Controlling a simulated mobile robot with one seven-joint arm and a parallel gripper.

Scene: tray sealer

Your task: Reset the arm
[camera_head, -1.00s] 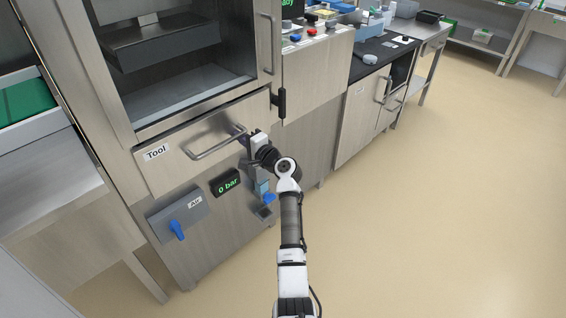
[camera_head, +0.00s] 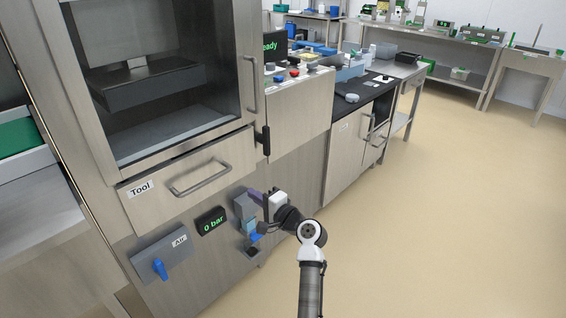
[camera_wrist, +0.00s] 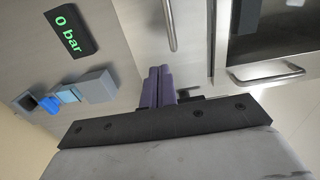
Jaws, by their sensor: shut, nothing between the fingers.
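My gripper (camera_head: 256,196) is in front of the sealer's lower front panel, to the right of the 0 bar display (camera_head: 211,221) and below the right end of the Tool drawer (camera_head: 150,205). In the wrist view its purple fingers (camera_wrist: 157,86) are together with nothing between them. My arm reaches up from the bottom of the head view, bent at the elbow. The drawer's handle (camera_head: 200,179) is clear of the gripper. The drawer looks shut.
A grey and blue air unit (camera_head: 247,220) sticks out of the panel close to the gripper. The Air box with a blue lever (camera_head: 160,268) is at lower left. A control panel reads "Ready" (camera_head: 271,46). The floor (camera_head: 440,220) at right is clear.

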